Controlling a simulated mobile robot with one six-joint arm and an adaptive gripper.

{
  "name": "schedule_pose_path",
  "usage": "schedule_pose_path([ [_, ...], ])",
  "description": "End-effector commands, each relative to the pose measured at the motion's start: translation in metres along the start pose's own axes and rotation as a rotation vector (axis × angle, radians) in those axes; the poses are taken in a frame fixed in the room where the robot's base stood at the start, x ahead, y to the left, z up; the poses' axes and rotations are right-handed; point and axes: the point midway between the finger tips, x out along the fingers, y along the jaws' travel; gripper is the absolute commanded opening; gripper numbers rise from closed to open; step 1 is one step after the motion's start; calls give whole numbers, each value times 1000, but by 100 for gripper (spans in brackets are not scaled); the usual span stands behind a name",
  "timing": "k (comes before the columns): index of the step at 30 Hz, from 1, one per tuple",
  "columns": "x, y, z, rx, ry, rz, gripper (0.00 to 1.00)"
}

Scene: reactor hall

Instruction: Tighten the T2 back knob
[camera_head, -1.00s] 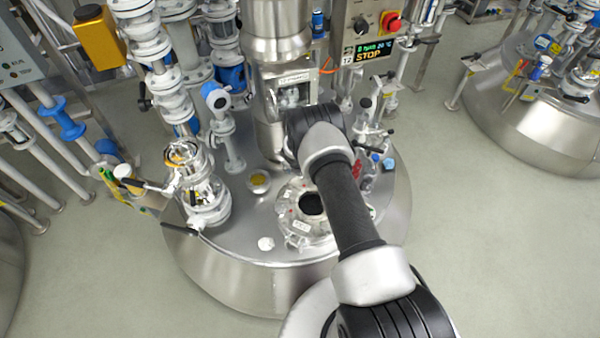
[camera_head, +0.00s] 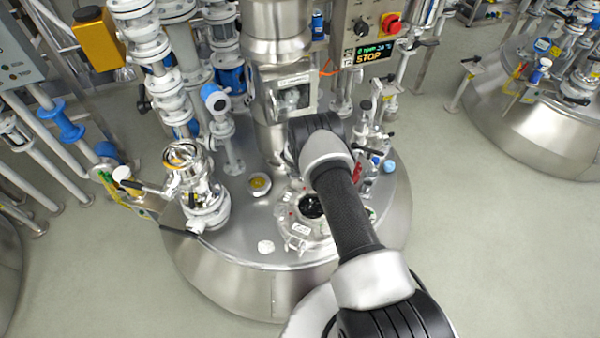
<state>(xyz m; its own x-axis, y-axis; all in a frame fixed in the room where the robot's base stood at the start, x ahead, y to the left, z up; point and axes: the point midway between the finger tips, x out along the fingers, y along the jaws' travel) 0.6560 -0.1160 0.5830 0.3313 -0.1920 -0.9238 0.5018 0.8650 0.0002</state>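The T2 reactor (camera_head: 235,235) is a domed steel vessel in the middle of the view. A control box (camera_head: 350,20) above it carries a display (camera_head: 374,50) reading STOP. A round port (camera_head: 283,213) with a dark centre and small fittings on its rim lies on the vessel top, partly covered by my arm. I cannot make out which part is the back knob; it may be hidden or too small. My arm reaches up from the lower right over the port, with its bend in front of the central steel column (camera_head: 287,45). My gripper does not show.
White pipes and valves (camera_head: 150,45) crowd the back left. A steel valve (camera_head: 205,195) stands on the vessel's left side. Small fittings (camera_head: 375,160) stand right of my arm. Another steel vessel (camera_head: 520,125) is at the right, with clear floor (camera_head: 460,240) in front.

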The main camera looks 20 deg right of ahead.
Motion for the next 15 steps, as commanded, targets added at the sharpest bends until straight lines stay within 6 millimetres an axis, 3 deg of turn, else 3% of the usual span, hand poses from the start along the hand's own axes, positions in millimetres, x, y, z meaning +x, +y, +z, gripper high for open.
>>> schedule_pose_path([
  [5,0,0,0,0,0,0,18],
  [15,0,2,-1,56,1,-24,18],
])
